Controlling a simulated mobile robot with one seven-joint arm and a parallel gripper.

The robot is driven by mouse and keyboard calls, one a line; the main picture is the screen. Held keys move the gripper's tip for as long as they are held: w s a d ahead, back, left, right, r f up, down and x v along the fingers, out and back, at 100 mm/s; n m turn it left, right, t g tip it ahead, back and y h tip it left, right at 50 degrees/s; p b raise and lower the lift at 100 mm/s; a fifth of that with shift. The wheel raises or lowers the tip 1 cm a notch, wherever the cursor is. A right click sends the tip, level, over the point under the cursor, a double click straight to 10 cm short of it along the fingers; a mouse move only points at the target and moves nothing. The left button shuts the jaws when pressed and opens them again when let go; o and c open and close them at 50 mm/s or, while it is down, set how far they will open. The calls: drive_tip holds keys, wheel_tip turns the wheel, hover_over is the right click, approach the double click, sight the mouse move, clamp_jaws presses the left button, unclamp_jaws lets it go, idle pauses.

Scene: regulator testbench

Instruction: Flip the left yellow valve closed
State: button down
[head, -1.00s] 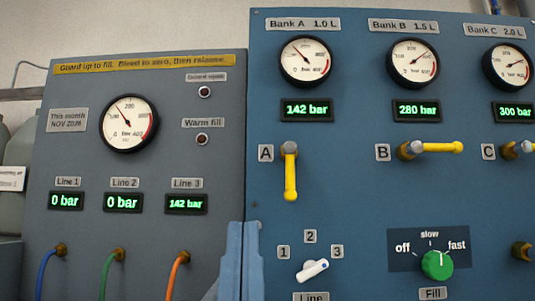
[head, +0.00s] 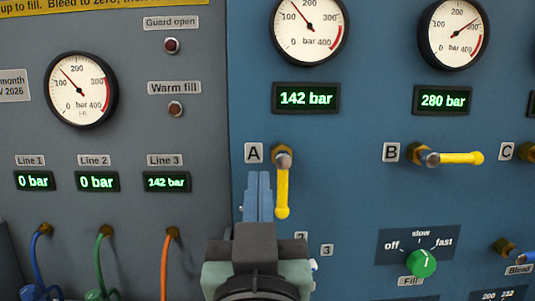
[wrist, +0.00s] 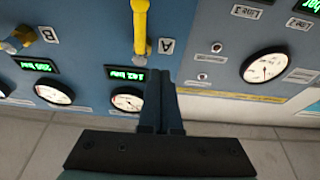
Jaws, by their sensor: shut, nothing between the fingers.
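The left yellow valve, labelled A, has its handle (head: 283,190) hanging straight down from a brass hub (head: 282,157) on the blue panel. Its yellow handle also shows in the wrist view (wrist: 140,25), near the top. My gripper (head: 258,180) is shut and empty. Its blue fingertips are just left of the handle and below the A label in the head view. In the wrist view my gripper (wrist: 160,76) shows its fingers together, with the tips near the handle. I cannot tell whether they touch it.
Valve B's yellow handle (head: 460,158) points right, well clear of my gripper. A green Fill knob (head: 421,262) is at lower right. The numbered Line selector is mostly hidden behind my gripper. The grey panel (head: 120,215) with coloured hoses stands at left.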

drive_tip(key=s+a+f+n+g+h+p, duration=0.3)
drive_tip(key=s+n+p, duration=0.6)
drive_tip(key=n+p, duration=0.6)
drive_tip(key=a+g+p, duration=0.1)
drive_tip(key=p, duration=0.3)
drive_tip(key=shift+a+f+n, duration=0.15)
drive_tip(key=shift+f+n, duration=0.15)
drive_tip(key=shift+f, duration=0.1)
drive_tip(key=p, duration=0.4)
approach(282, 189)
drive_tip(key=w+a+f, duration=0.1)
drive_tip(key=w+a, duration=0.3)
drive_tip(key=w, duration=0.1)
drive_tip(key=shift+w+d+f+p, duration=0.1)
drive_tip(key=shift+w+d+p, duration=0.25)
drive_tip(key=shift+d, duration=0.25)
drive_tip(key=shift+w+d+f+p, duration=0.15)
drive_tip(key=shift+w+d+p, duration=0.25)
drive_tip(key=shift+d, duration=0.25)
drive_tip(key=shift+w+d+f+p, duration=0.1)
drive_tip(key=shift+w+d+p, duration=0.25)
drive_tip(key=shift+d, duration=0.25)
